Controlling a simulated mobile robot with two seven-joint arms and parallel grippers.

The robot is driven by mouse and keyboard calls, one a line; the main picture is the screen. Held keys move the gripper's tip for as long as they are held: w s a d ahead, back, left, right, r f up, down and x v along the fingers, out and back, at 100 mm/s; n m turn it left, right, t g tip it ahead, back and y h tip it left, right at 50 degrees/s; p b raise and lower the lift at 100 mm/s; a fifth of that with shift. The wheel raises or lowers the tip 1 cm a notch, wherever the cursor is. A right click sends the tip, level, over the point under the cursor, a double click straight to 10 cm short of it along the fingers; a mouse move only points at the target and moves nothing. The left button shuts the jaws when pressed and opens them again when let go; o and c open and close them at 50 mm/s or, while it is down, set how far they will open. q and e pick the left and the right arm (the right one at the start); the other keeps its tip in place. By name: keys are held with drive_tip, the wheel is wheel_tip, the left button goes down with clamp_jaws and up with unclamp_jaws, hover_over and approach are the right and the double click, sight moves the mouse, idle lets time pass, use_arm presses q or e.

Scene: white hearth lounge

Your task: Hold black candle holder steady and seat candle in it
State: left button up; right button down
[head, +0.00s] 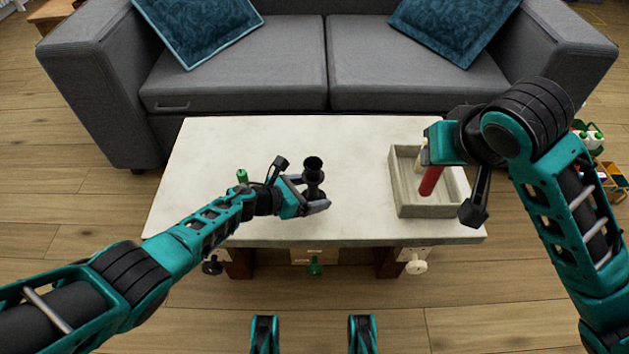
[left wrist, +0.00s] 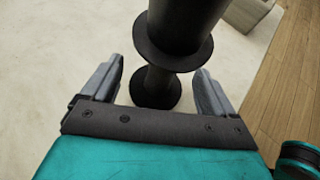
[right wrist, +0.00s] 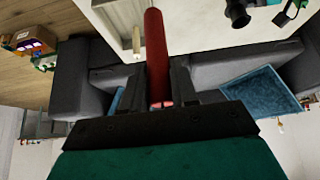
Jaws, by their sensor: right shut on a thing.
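The black candle holder (head: 313,165) stands upright on the pale coffee table (head: 350,140), left of the tray. My left gripper (head: 308,192) is low beside it, with its fingers on either side of the stem. In the left wrist view, the holder's stem (left wrist: 157,82) shows between the open fingers (left wrist: 160,88), with gaps at both sides. My right gripper (right wrist: 160,88) is shut on a red candle (right wrist: 156,45). In the head view, the red candle (head: 431,181) hangs down from it over the tray. The holder's cup is empty.
A grey tray (head: 440,211) sits at the table's right end, with a cream candle (right wrist: 137,45) in it. A green object (head: 242,176) stands behind my left arm. The table between holder and tray is clear. A grey sofa (head: 240,85) borders the far side.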

use_arm(q)
drive_tip(key=c, duration=1.3)
drive_tip(key=shift+c, duration=0.2)
use_arm(e)
drive_tip(key=w+a+f+n+g+y, duration=0.1)
drive_tip(key=w+a+n+g+y, duration=0.15)
drive_tip(key=w+a+n, duration=0.55)
drive_tip(key=w+a+n+g+y, duration=0.2)
drive_tip(key=w+a+n+y, duration=0.35)
drive_tip(key=a, duration=0.55)
drive_tip(key=shift+n+h, duration=0.65)
drive_tip(key=shift+h, duration=0.15)
wheel_tip(320, 180, down, 10)
drive_tip(key=shift+w+f, duration=0.15)
drive_tip(key=shift+f, duration=0.05)
